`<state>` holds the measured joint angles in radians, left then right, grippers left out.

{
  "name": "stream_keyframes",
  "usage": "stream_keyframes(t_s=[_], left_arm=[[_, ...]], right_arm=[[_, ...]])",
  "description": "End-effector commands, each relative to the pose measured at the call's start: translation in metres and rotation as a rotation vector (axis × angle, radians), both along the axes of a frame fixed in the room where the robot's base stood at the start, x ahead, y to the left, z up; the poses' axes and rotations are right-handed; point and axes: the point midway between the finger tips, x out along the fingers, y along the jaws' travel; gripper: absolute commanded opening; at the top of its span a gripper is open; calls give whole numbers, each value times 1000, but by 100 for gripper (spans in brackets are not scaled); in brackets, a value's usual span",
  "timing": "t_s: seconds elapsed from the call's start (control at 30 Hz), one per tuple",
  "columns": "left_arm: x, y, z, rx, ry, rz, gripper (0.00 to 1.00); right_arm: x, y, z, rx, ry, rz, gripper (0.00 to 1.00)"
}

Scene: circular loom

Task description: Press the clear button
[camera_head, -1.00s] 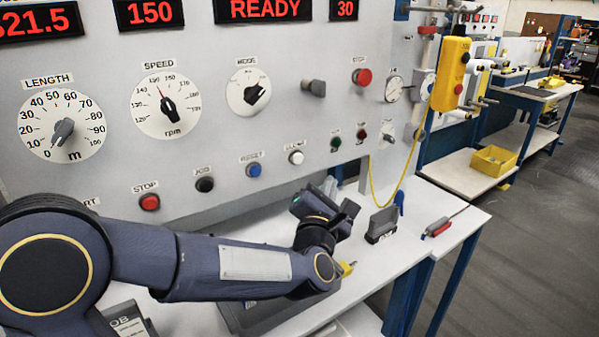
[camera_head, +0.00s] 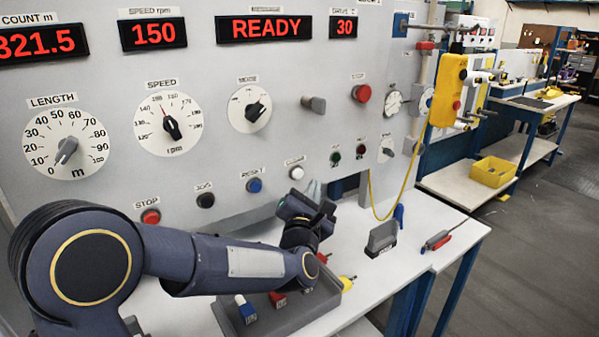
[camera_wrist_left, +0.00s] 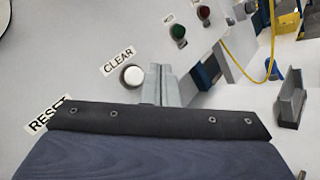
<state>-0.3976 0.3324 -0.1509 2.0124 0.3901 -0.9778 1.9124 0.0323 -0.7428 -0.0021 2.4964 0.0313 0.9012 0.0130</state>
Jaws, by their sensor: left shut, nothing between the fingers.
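The clear button is a white round button (camera_head: 296,172) on the grey panel, under its small label, right of the blue reset button (camera_head: 254,185). It also shows in the left wrist view as a white cap (camera_wrist_left: 132,76) beside the CLEAR label (camera_wrist_left: 118,61). My left gripper (camera_head: 312,188) is shut and empty, just below and right of the clear button in the head view. In the left wrist view its closed fingers (camera_wrist_left: 160,84) appear just right of the white cap; whether they touch it I cannot tell. My right gripper is not in view.
A black jog button (camera_head: 205,200) and red stop button (camera_head: 151,217) sit to the left. Green (camera_head: 335,158) and red (camera_head: 360,151) buttons are to the right. A tray (camera_head: 285,318) with coloured pieces, a grey holder (camera_head: 382,238) and a red-handled tool (camera_head: 437,242) are on the bench.

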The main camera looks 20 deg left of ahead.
Motion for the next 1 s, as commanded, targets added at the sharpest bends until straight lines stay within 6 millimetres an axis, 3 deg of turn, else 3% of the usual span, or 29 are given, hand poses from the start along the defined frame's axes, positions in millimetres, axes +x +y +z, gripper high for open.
stream_keyframes(t_s=[0.1, 0.33, 1.0], left_arm=[[9, 12, -4, -2, -2, 2, 0], [17, 22, -2, 0, 0, 0, 0], [18, 22, 0, 0, 1, -1, 0]], right_arm=[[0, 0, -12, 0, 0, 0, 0], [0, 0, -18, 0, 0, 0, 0], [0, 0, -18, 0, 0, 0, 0]])
